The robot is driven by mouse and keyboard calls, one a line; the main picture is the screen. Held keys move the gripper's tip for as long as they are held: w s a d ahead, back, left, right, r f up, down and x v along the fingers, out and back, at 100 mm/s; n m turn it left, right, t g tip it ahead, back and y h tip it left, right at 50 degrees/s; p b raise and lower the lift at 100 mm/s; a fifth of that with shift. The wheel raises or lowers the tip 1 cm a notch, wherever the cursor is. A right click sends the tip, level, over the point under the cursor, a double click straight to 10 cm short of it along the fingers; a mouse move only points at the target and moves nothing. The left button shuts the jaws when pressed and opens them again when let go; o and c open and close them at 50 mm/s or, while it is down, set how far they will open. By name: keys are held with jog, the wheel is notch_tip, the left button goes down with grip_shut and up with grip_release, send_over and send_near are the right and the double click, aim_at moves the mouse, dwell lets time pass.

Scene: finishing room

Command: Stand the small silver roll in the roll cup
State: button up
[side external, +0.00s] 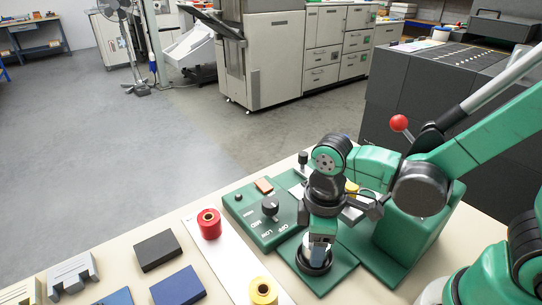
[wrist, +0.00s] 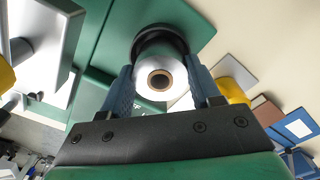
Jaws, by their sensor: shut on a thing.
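My gripper (side external: 319,246) points down over the roll cup (side external: 313,266), a dark round cup on a green plate. In the wrist view its two blue fingers are shut on the small silver roll (wrist: 147,70), one on each side. The roll's near end, with a brown core, faces the wrist camera. Its far end meets the black ring of the roll cup (wrist: 160,37), in line with it. I cannot tell how deep the roll sits in the cup. In the side view the fingers mostly hide the roll.
A green control box (side external: 262,212) with a black knob stands left of the cup. A red spool (side external: 209,224) and a yellow spool (side external: 263,292) stand on a white strip. Black and blue blocks (side external: 158,250) lie farther left. A red-knobbed lever (side external: 398,123) rises behind my gripper.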

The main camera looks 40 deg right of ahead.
jog(key=shift+f, duration=0.6)
jog(key=o, duration=0.9)
jog(key=shift+r, duration=5.5)
jog(key=w+d+m+t, duration=0.1)
jog(key=d+m+t, duration=0.1)
jog(key=m, duration=0.1)
jog(key=w+d+m+t, duration=0.1)
jog(key=d+m+t, duration=0.1)
jog(key=d+m, duration=0.1)
jog(key=w+d+m+t, duration=0.1)
jog(key=d+m+t, duration=0.1)
jog(key=m+t, duration=0.1)
jog(key=shift+w+d, duration=0.2)
jog(key=shift+d, duration=0.2)
